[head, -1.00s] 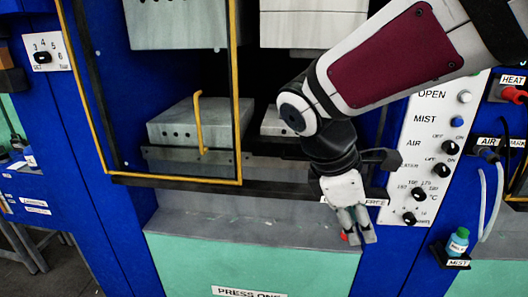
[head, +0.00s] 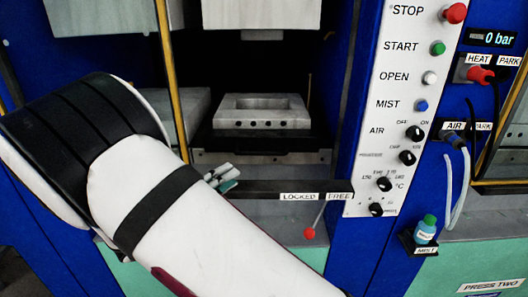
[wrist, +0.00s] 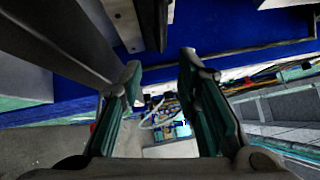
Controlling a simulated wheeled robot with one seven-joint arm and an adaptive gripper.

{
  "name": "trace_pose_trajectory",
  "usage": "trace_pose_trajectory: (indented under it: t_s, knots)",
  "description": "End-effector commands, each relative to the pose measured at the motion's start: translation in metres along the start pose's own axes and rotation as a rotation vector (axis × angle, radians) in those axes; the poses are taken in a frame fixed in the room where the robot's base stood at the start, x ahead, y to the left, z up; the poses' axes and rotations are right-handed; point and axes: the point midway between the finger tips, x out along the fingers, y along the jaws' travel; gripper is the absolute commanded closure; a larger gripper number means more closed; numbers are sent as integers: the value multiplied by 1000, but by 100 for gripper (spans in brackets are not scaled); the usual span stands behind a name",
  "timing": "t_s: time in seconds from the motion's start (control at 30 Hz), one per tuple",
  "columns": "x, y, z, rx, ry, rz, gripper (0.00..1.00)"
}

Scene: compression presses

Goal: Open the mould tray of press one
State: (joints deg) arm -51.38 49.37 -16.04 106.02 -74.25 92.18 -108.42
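The mould tray of press one appears in the head view as a grey block (head: 262,112) with a rectangular hollow and front holes, sitting on a dark slab inside the press. Below it is a dark bar with a LOCKED/FREE label (head: 317,196). A thin lever with a red knob (head: 309,233) hangs under the label, tilted down-left. In the head view my arm hides most of my gripper; small green and grey finger parts (head: 222,178) show left of the label, in front of the press. In the wrist view my gripper (wrist: 160,72) is open with nothing between its fingers.
A yellow-edged guard frame (head: 172,80) stands upright left of the mould. The control panel (head: 365,150) is on the right. A green-capped bottle (head: 426,229) stands on a small MIST shelf. A red HEAT plug (head: 480,73) and cables hang further right.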

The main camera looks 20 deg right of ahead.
Motion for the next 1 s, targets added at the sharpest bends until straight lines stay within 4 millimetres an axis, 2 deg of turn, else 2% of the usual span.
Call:
trace_pose_trajectory:
  t_s: [0.1, 0.23, 0.7, 0.9, 1.0]
  knots:
    - [-2, 2, 4, -27, -20, -19, 70]
    - [10, 1, 4, -28, -19, -18, 70]
    - [99, -1, 4, -25, -15, -17, 70]
    - [124, 0, 5, -25, -17, -16, 70]
    - [130, 0, 6, -25, -19, -16, 70]
